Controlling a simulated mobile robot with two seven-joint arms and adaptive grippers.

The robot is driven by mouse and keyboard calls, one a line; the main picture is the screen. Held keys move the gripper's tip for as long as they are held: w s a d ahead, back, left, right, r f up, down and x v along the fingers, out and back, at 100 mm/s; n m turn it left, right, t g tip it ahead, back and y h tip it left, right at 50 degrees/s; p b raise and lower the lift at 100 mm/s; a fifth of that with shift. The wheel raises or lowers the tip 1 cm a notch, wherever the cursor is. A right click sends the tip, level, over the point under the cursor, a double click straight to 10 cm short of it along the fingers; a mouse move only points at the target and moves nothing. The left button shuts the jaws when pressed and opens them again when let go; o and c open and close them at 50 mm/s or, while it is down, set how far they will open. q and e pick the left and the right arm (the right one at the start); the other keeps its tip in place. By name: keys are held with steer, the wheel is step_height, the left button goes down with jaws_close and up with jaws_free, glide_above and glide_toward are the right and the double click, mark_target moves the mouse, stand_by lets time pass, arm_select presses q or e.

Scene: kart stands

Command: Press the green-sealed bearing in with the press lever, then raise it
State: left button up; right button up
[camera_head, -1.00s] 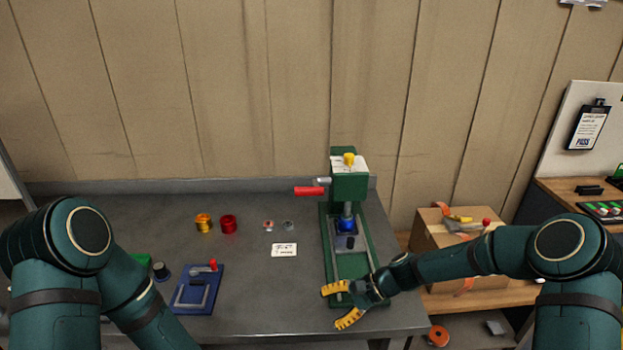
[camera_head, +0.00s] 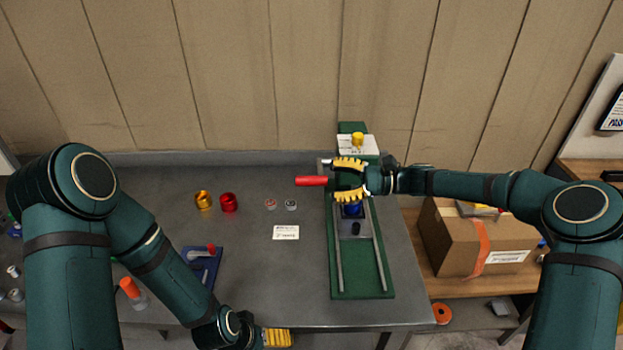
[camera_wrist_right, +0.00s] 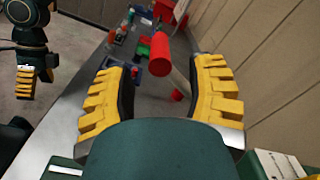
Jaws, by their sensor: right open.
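The green press (camera_head: 386,285) stands on the right of the bench. Its lever has a red handle (camera_head: 311,181) pointing left. A blue part (camera_head: 352,210) sits in the press under the head, partly hidden by my right gripper (camera_head: 348,180). That gripper is open at the press head, just right of the handle. In the right wrist view, the red handle (camera_wrist_right: 168,58) lies ahead, between the open fingers, not gripped. I cannot make out a green-sealed bearing. My left gripper (camera_head: 277,338) is low at the bench's front edge; its opening is unclear.
Two small bearings (camera_head: 281,205) lie behind a white card (camera_head: 286,232). A gold cup (camera_head: 203,200) and a red cup (camera_head: 228,202) stand farther left. A blue fixture (camera_head: 205,265) is near my left arm. A cardboard box (camera_head: 470,240) stands right of the bench.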

mark_target(319, 182)
steer(key=a, duration=0.6)
jaws_close()
